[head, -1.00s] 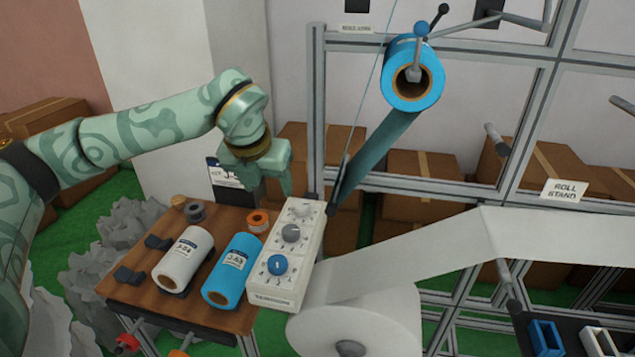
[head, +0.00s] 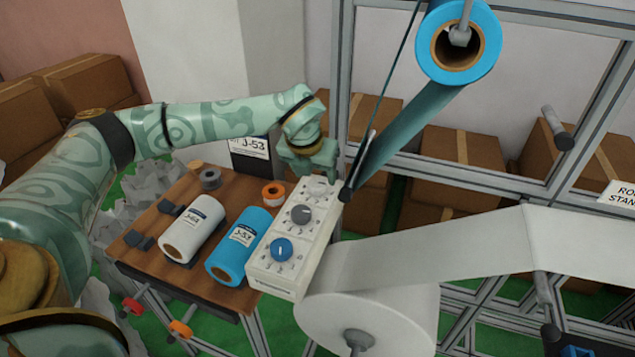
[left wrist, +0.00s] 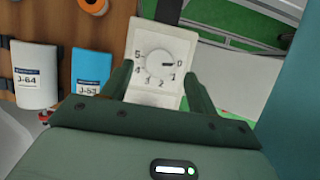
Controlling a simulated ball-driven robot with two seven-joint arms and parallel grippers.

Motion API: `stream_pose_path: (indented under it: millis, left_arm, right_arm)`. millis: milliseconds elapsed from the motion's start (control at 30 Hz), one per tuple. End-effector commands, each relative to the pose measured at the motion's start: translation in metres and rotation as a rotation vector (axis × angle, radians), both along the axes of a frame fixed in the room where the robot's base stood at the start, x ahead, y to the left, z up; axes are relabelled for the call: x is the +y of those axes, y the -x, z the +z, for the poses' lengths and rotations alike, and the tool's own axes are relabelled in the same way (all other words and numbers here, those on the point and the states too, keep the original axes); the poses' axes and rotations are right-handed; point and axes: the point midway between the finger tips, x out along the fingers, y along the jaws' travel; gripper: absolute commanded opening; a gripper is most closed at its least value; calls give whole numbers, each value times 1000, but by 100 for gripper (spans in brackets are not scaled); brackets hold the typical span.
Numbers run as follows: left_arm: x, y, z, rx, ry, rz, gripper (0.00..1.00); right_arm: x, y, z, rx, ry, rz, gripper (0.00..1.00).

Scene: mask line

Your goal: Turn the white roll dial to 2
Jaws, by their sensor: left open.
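The white roll dial (head: 318,188) is the farthest of three dials on the white control panel (head: 274,287), partly hidden by my left gripper. In the left wrist view the white dial (left wrist: 158,63) is a round white knob on a face numbered 0 to 5. Its dark mark points right, at 0. My left gripper (head: 312,178) is above the panel's far end. In the left wrist view my left gripper (left wrist: 160,78) is open and empty, its fingers either side of the panel's end. Contact cannot be told. My right gripper is not in view.
A grey dial (head: 301,215) and a blue dial (head: 281,250) are nearer on the panel. A white roll (head: 194,230), a blue roll (head: 241,250) and an orange ring (head: 273,193) lie on the wooden table (head: 138,257). A metal frame post (head: 345,60) stands close behind the gripper.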

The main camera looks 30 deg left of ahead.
Motion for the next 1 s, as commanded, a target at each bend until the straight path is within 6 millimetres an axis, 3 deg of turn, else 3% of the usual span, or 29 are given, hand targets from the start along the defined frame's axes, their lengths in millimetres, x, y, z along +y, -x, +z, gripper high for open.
stream_pose_path:
  millis: [33, 200, 567, 700, 733, 1000]
  left_arm:
    - [1, -3, -11, 3, -1, 2, 59]
    - [2, -11, -28, 2, 1, 1, 59]
    - [3, -13, -32, 0, 0, 0, 59]
    - [3, -13, -32, 0, 0, 0, 20]
    - [3, -13, -32, 0, 0, 0, 15]
    - [4, -12, -32, 1, 0, -14, 15]
  right_arm:
    - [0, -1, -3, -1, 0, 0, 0]
    - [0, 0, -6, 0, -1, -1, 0]
    - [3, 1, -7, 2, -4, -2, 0]
    - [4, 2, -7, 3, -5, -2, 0]
    - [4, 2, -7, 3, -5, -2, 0]
    - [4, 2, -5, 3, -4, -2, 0]
